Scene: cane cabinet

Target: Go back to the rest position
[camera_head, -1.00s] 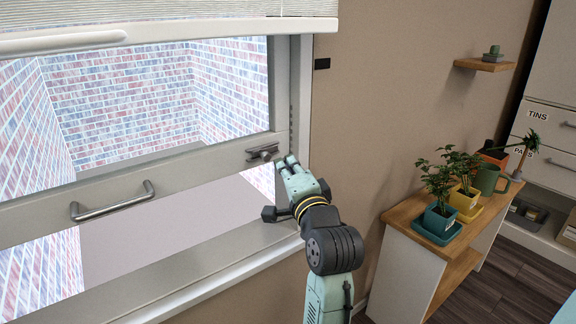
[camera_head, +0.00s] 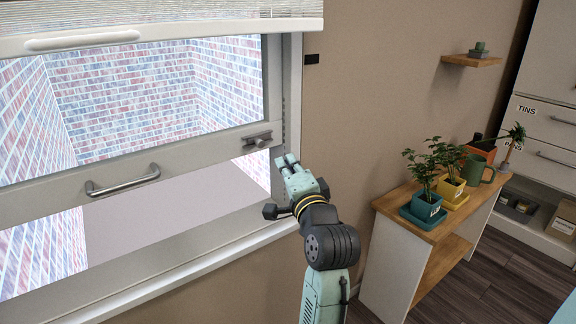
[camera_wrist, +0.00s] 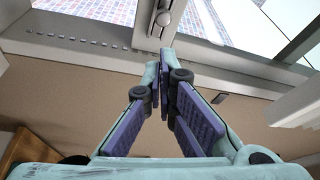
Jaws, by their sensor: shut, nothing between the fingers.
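My gripper (camera_head: 287,161) is held up in front of the window's right frame post, just to the right of and below the metal latch (camera_head: 257,139). In the wrist view the fingers of my gripper (camera_wrist: 163,60) come together at the tips with nothing between them. The latch (camera_wrist: 163,17) shows just beyond the fingertips there; in the head view a small gap lies between them. The window sash (camera_head: 210,152) is partly raised, with open space below it. It has a metal bar handle (camera_head: 122,182) at its left.
A wooden-topped cabinet (camera_head: 385,205) with potted plants (camera_head: 426,205) and a green mug (camera_head: 474,170) stands to the right. A small wall shelf (camera_head: 471,60) holds a cactus. The window sill (camera_head: 190,257) runs below the sash. Drawers (camera_head: 547,122) stand at the far right.

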